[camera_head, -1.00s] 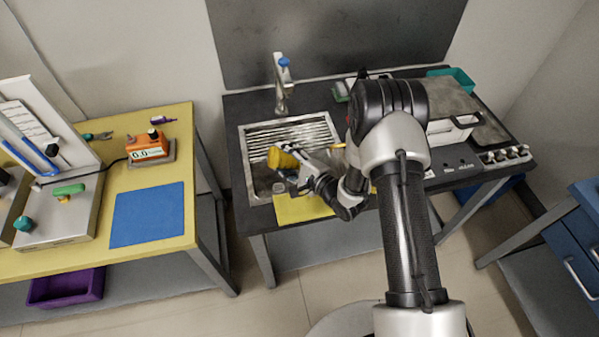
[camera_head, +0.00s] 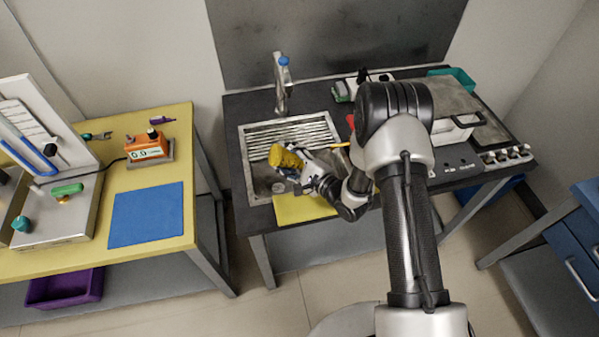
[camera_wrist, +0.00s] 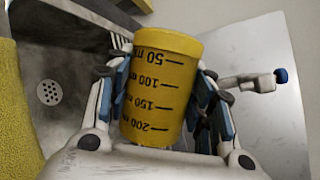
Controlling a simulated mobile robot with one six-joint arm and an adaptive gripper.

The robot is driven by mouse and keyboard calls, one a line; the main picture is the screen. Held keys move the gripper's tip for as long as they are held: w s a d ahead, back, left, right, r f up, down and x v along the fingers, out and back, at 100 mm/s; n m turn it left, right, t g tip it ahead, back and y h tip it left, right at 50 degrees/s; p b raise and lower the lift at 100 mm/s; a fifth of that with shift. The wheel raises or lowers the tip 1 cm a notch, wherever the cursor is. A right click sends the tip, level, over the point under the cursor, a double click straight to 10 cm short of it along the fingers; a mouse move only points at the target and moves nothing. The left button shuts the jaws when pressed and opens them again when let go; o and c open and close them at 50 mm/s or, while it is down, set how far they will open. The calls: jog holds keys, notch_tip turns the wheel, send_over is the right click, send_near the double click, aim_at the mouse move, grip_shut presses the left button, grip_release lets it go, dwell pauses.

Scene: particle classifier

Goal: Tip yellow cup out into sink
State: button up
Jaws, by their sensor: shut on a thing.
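The yellow cup (camera_head: 284,157) is over the metal sink (camera_head: 252,140) in the head view, tilted with one end toward the left. The sink's drain (camera_wrist: 49,92) shows at the left of the wrist view.
A tap with a blue top (camera_head: 283,85) stands behind the sink. A yellow mat (camera_head: 300,208) lies at the counter's front edge below my gripper. A white bin (camera_head: 452,132) is on the right. A separate yellow table (camera_head: 120,262) stands at the left.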

jog(key=shift+w+d+r+m+t+y+b, duration=0.1)
jog(key=shift+d+r+m+t+y+b, duration=0.1)
jog(key=shift+d+m+y+b, duration=0.25)
jog(key=shift+w+d+r+m+t+y+b, duration=0.1)
jog(key=shift+d+m+t+y+b, duration=0.1)
jog(key=shift+m+b, duration=0.45)
dwell(1.2)
dwell(0.9)
